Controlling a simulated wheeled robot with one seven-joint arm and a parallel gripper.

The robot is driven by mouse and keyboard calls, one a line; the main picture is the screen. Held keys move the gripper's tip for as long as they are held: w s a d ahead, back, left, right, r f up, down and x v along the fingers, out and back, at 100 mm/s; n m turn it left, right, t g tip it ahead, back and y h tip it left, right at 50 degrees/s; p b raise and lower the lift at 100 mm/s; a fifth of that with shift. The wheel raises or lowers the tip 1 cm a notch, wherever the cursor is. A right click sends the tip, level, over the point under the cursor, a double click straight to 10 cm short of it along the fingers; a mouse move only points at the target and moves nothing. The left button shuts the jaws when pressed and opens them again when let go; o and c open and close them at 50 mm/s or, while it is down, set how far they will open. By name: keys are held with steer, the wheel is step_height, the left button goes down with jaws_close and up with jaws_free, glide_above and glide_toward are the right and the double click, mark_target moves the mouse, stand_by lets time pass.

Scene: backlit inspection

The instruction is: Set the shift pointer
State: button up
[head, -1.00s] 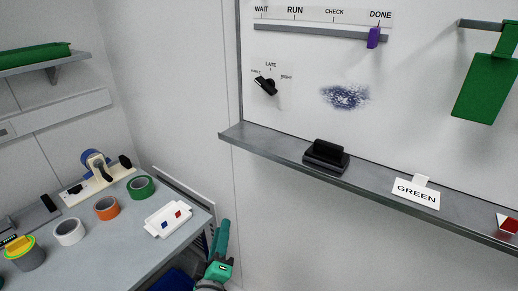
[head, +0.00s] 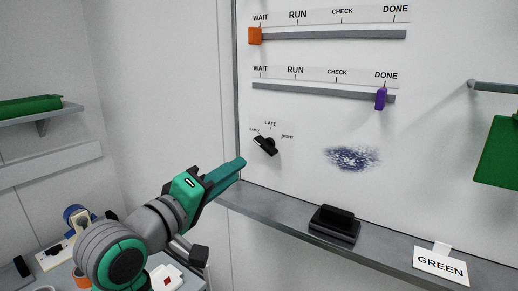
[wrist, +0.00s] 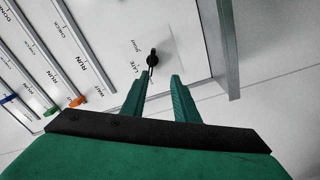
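The shift pointer is a small black knob (head: 265,147) on the white board, with labels around it that include LATE above and NIGHT at the right. Its long body slants from upper left to lower right, its upper left end near the left label. In the wrist view the knob (wrist: 152,57) shows just beyond the fingertips, in line with the gap. My gripper (head: 241,163) is left of and slightly below the knob, its fingers apart and empty. In the wrist view my gripper (wrist: 157,76) is open, and no contact with the knob shows.
A grey ledge (head: 285,220) below holds a black eraser (head: 334,223) and a GREEN card (head: 441,265). A blue smudge (head: 352,158) marks the board.

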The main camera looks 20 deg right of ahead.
mark_target(264, 148)
steer(key=shift+m, duration=0.3)
steer(key=x, duration=0.3)
steer(key=r+x, duration=0.1)
steer(key=x, duration=0.6)
steer(key=shift+s+d+r, duration=0.1)
steer(key=shift+d+r, duration=0.25)
steer(key=shift+d, duration=0.2)
steer(key=shift+s, duration=0.1)
jaws_close()
